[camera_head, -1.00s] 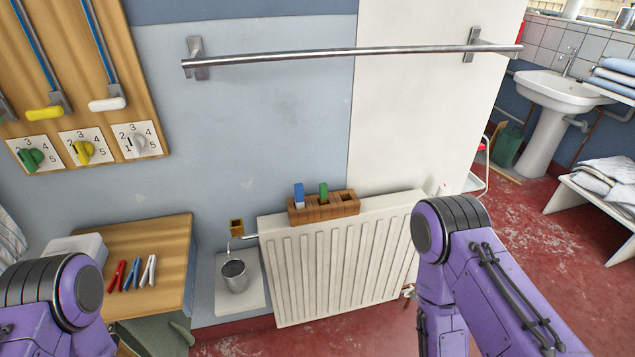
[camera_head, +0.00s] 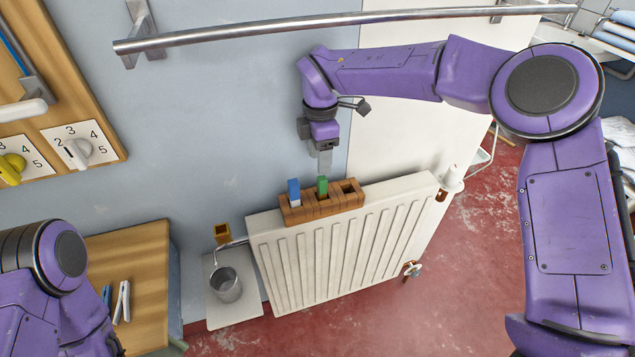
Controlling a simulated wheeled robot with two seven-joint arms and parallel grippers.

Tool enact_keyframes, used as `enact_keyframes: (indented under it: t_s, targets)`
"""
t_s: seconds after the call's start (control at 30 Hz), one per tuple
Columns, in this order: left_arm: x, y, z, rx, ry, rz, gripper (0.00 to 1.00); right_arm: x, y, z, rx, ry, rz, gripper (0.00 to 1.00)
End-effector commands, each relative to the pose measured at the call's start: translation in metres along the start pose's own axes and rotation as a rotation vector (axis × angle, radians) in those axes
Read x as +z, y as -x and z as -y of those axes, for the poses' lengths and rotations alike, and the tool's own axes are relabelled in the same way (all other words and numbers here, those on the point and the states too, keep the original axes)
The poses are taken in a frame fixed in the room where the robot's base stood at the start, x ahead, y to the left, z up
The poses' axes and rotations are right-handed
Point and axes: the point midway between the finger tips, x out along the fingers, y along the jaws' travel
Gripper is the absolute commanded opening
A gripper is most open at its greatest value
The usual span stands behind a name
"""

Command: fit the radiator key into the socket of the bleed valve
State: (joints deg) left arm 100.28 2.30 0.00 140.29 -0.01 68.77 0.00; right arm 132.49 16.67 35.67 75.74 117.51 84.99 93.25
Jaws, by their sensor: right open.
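A wooden block (camera_head: 335,207) sits on top of the white radiator (camera_head: 335,257). A blue-topped piece (camera_head: 294,190) and a green-topped piece (camera_head: 322,186) stand upright in its slots; its right slot looks empty. I cannot tell which of the two is the radiator key. My right gripper (camera_head: 325,170) is open, pointing down directly over the green-topped piece, its tips at or just above the top. A brass-coloured fitting (camera_head: 222,232), with a thin bent spout, is at the radiator's upper left end and looks like the bleed valve; its socket is too small to make out. My left gripper is out of view.
A metal cup (camera_head: 226,284) stands on a pale slab below the spout. A towel rail (camera_head: 340,27) runs across the wall above my right forearm. A wooden table (camera_head: 140,270) with clothes pegs is at the left. A valve knob (camera_head: 412,269) sits low at the radiator's right.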

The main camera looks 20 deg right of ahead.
Motion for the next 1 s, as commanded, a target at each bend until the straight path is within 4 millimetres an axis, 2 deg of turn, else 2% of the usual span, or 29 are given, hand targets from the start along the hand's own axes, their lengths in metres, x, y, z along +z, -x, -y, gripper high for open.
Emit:
enact_keyframes:
  t_s: [0.1, 0.27, 0.4, 0.5, 0.6, 0.77, 0.8, 0.87, 0.93, 1.0]
  targets:
    - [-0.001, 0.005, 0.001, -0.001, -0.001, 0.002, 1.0, 0.001, -0.023, 0.002, -0.002, 0.0, 0.004, 0.52]
    - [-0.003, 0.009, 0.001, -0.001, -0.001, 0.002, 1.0, 0.002, -0.043, 0.0, -0.003, 0.002, 0.006, 0.52]
    - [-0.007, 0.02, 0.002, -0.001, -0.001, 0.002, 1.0, 0.003, -0.067, 0.001, -0.006, 0.004, 0.008, 0.52]
    - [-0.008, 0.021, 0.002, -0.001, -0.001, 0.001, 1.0, 0.003, -0.084, 0.0, -0.004, 0.003, 0.006, 0.52]
    - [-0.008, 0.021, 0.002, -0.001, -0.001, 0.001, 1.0, 0.003, -0.092, 0.0, -0.001, 0.003, 0.006, 0.52]
    - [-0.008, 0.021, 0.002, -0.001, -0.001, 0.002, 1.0, 0.003, -0.093, -0.001, -0.001, 0.004, 0.006, 0.52]
    - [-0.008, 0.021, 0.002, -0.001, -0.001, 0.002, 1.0, 0.003, -0.093, 0.0, -0.001, 0.004, 0.006, 0.46]
    - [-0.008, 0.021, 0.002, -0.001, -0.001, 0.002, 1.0, 0.003, -0.093, 0.0, -0.001, 0.004, 0.006, 0.26]
    - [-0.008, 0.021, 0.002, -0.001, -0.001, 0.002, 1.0, 0.003, -0.093, 0.0, -0.001, 0.004, 0.006, 0.03]
    - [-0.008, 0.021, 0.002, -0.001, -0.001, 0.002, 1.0, 0.004, -0.093, 0.0, -0.001, 0.004, 0.006, 0.0]
